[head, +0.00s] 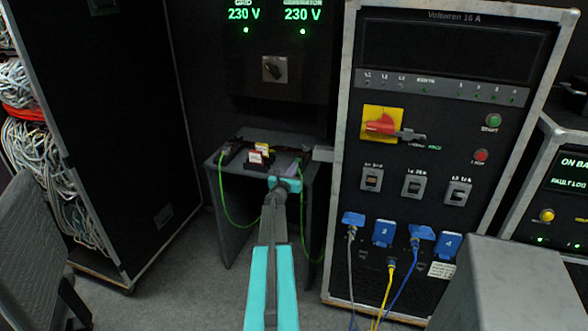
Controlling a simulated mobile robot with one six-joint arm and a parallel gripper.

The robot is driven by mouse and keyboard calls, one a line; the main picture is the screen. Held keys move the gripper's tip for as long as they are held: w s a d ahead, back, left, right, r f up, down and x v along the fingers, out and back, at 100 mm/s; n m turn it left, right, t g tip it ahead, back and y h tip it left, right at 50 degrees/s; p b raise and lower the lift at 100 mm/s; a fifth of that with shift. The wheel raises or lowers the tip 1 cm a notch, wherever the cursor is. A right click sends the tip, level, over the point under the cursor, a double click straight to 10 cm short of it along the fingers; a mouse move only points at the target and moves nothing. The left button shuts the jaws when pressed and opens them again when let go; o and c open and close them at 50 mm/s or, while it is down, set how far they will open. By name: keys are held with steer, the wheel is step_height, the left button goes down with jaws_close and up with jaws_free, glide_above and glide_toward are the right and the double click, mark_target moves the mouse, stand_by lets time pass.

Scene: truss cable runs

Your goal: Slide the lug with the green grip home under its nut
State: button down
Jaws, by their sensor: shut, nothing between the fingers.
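My gripper (291,179) is at the far end of my teal and grey arm, over the front of a small dark bench (240,170). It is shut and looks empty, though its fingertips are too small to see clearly. A thin green cable (223,190) hangs in a loop from the left of the bench. Another green cable (304,215) hangs from the right, close to my gripper. I cannot make out the lug, its green grip or the nut. My gripper and wrist hide part of the bench's right side.
A black rack (125,140) stands left. A chair (35,240) is at lower left.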

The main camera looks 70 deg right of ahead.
steer(key=shift+d+f+b, duration=0.15)
steer(key=shift+d+b, duration=0.55)
steer(key=shift+d, duration=0.05)
steer(key=shift+w+d+b, duration=0.1)
steer(key=shift+d+b, duration=0.5)
steer(key=shift+d, duration=0.3)
steer(key=shift+a, duration=0.15)
steer(key=shift+a+b, duration=0.95)
steer(key=shift+a, duration=0.9)
steer(key=a+b, duration=0.2)
steer(key=a, duration=0.8)
steer(key=shift+s, duration=0.4)
steer(key=shift+w, duration=0.1)
